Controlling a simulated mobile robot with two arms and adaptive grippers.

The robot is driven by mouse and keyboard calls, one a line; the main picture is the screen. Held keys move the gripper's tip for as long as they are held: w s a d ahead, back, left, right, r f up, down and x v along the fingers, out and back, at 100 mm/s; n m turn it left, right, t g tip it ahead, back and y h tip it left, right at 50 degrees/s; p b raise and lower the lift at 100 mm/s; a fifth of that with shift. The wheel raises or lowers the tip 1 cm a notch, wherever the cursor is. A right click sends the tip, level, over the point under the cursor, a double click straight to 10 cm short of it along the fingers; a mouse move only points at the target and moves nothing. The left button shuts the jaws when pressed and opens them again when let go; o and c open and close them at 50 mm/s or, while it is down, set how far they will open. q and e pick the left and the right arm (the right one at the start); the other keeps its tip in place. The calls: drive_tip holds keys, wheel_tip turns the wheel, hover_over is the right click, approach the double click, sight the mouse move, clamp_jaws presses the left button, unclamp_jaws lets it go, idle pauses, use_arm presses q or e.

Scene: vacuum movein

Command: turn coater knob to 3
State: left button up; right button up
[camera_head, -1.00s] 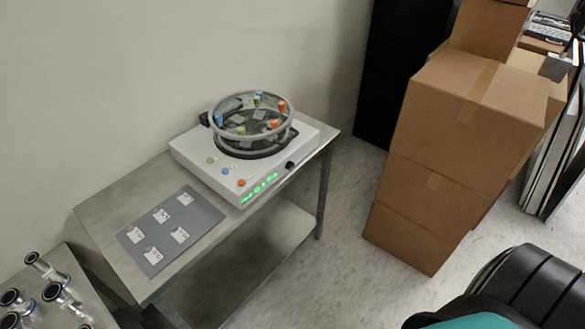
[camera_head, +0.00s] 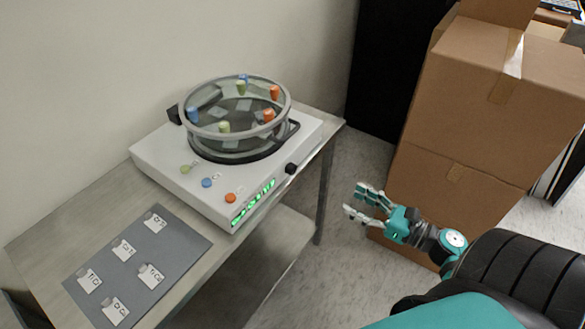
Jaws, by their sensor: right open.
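The coater (camera_head: 150,157) is a white box on a metal table, with a round clear-walled chamber (camera_head: 238,110) on top. Its black knob (camera_head: 291,168) sits at the right end of the front, beside a green lit display (camera_head: 253,203). The knob's setting is too small to read. Green, blue and orange buttons lie left of the display, including the orange button (camera_head: 230,198). My right gripper (camera_head: 354,201) is open and empty, to the right of the knob and apart from it, beyond the table's edge. My left gripper is not in view.
The metal table (camera_head: 60,210) carries a grey mat (camera_head: 137,270) with several small labelled packets. Stacked cardboard boxes (camera_head: 480,110) stand behind my right arm. A black cabinet (camera_head: 390,70) stands at the back. Floor shows between table and boxes.

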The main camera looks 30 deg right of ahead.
sight(294, 170)
drive_tip(key=p+x, duration=0.1)
drive_tip(key=x, duration=0.4)
drive_tip(key=p+x, duration=0.1)
drive_tip(key=x, duration=0.4)
drive_tip(key=p+x, duration=0.2)
drive_tip(key=x, duration=0.3)
drive_tip(key=shift+w+a+r, duration=0.3)
drive_tip(key=shift+r, duration=0.05)
drive_tip(key=shift+w+a, duration=0.2)
drive_tip(key=shift+w, duration=0.3)
drive_tip(key=shift+f, duration=0.1)
clamp_jaws()
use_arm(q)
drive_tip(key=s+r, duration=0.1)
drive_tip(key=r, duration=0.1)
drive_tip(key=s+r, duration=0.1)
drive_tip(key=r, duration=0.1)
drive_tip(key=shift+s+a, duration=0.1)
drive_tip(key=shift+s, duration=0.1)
